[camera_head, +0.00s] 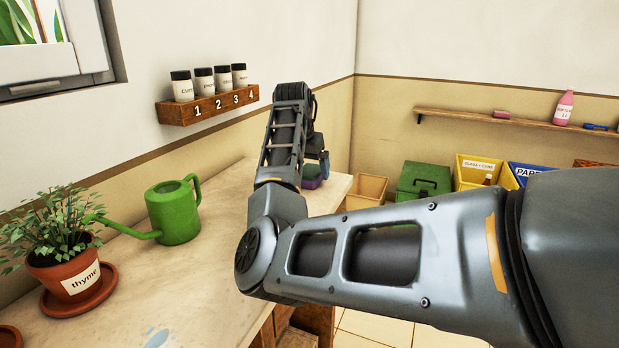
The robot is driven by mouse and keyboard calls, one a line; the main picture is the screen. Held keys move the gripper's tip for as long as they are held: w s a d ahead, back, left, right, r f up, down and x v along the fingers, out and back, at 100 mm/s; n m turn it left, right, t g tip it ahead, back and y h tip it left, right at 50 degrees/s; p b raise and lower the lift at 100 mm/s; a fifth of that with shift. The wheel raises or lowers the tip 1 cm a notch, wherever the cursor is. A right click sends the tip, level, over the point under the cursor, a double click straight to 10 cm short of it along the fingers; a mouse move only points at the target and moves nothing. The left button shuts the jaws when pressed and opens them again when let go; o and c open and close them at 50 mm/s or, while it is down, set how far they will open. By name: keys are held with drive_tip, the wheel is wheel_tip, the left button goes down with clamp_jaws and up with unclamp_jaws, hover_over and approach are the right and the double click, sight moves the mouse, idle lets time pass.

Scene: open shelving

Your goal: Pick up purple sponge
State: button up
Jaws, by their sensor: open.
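The purple sponge (312,183) lies on the far end of the worktop (215,275), small in view and partly hidden by my arm. A greenish part shows along its upper side. My gripper (318,163) points down over it, close above or beside it. I cannot tell whether they touch. The jaws are open, with one bluish fingertip visible to the right of the sponge. The other finger is mostly hidden behind my arm link.
A green watering can (173,213) and a potted thyme plant (78,273) stand on the worktop's left. A spice rack (210,105) hangs on the wall. Bins (483,172), a green box (423,181) and a wall shelf (520,124) are at the back right.

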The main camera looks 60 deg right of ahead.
sight(314, 168)
drive_tip(key=shift+x, duration=0.95)
drive_tip(key=c, duration=1)
drive_tip(key=shift+r, duration=0.1)
drive_tip(key=shift+c, duration=0.2)
drive_tip(key=shift+r, duration=0.45)
drive_tip(key=r, duration=0.3)
drive_tip(key=shift+s+d+r, duration=0.25)
drive_tip(key=shift+r, duration=0.05)
drive_tip(key=s+d+r, duration=0.6)
drive_tip(key=s, duration=0.3)
drive_tip(key=shift+d+r+p, duration=0.25)
drive_tip(key=shift+p, duration=0.15)
